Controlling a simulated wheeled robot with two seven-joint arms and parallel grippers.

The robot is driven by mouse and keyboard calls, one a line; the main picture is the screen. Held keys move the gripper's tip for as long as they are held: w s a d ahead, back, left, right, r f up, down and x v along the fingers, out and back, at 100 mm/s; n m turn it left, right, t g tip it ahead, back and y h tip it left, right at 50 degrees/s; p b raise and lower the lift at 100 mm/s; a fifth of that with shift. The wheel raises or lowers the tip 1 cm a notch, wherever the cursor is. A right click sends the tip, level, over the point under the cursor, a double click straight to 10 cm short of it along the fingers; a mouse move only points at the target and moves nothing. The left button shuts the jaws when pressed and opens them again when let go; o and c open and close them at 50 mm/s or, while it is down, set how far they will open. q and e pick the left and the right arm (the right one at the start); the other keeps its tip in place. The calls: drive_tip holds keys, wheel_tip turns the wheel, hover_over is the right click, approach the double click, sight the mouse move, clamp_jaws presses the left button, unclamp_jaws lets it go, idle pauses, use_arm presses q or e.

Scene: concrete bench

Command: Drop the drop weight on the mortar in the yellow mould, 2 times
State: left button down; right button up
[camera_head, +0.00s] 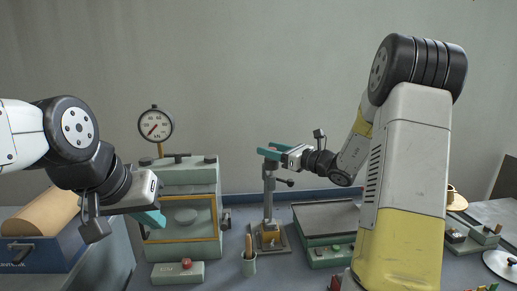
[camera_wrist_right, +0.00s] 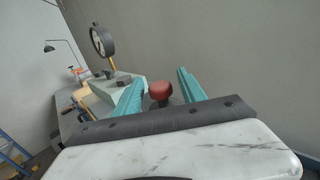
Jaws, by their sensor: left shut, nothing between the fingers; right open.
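The drop weight stand (camera_head: 268,205) is an upright grey post with a side knob, on a flat base on the bench. The yellow mould (camera_head: 270,238) sits at its foot; the mortar inside cannot be made out. My right gripper (camera_head: 270,153) is at the top of the stand, its teal fingers open. In the right wrist view a red knob (camera_wrist_right: 160,91) shows between the parted fingers (camera_wrist_right: 160,78), with gaps on both sides. My left gripper (camera_head: 152,219) is shut and empty, in front of the press at the left.
A pale green press (camera_head: 182,172) with a dial gauge (camera_head: 156,124) stands left of the stand. A flat-topped machine (camera_head: 325,218) stands to the right.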

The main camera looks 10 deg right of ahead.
drive_tip(key=shift+x, duration=1.3)
clamp_jaws()
idle(0.5)
